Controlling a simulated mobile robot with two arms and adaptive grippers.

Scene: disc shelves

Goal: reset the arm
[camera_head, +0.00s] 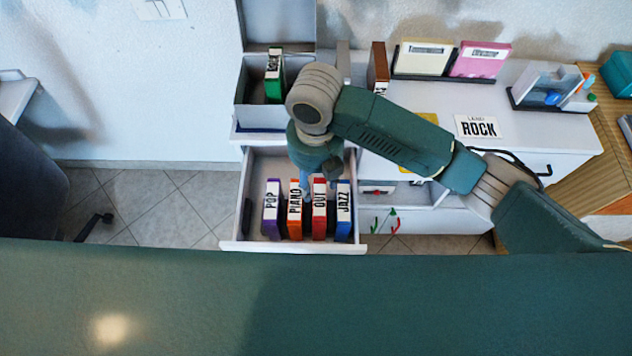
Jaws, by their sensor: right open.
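My right arm reaches in from the right over the white cabinet. My right gripper (317,184) points down over the open drawer (240,246), just behind the disc cases, and is open. It is partly hidden by its own wrist. I cannot tell whether it touches a case. The drawer holds a purple POP case (271,208), an orange PIANO case (295,210), a red OUT case (319,210) and a blue JAZZ case (343,212), standing in a row. My left gripper is not in view.
A grey open box (251,105) with a green case (274,78) stands behind the drawer. On the cabinet top are a brown case (378,66), cream (423,57) and pink (480,59) cases on stands, and a ROCK card (478,127).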

